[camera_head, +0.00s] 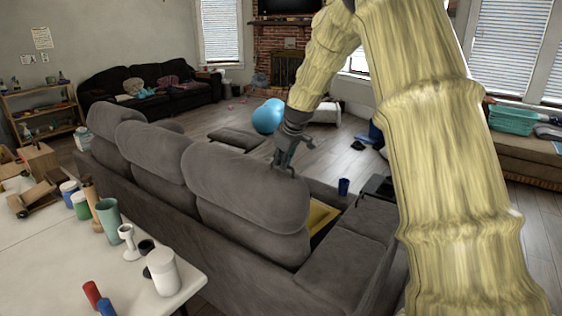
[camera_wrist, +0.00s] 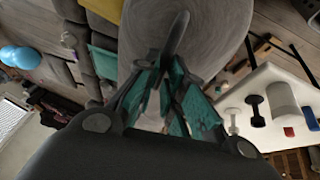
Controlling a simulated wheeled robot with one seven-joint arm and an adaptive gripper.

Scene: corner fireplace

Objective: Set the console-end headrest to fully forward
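The grey sofa (camera_head: 230,250) stands with its back towards me and carries three padded headrests. The nearest headrest (camera_head: 245,190) is at the right end of the row, and its top looks rounded and upright; its exact tilt is hard to read. My gripper (camera_head: 284,168) points down at the upper right part of this headrest, close to or touching its top. In the wrist view the headrest (camera_wrist: 220,35) fills the upper middle, and my gripper's dark fingers with teal pads (camera_wrist: 168,90) overlap its edge. Whether the fingers grip it is unclear.
A white table (camera_head: 150,285) with cups, bottles and blocks stands behind the sofa at left. A yellow item (camera_head: 321,217) lies in front of the headrest. A blue cup (camera_head: 343,186) stands beyond. A blue ball (camera_head: 268,117) rests on the open floor.

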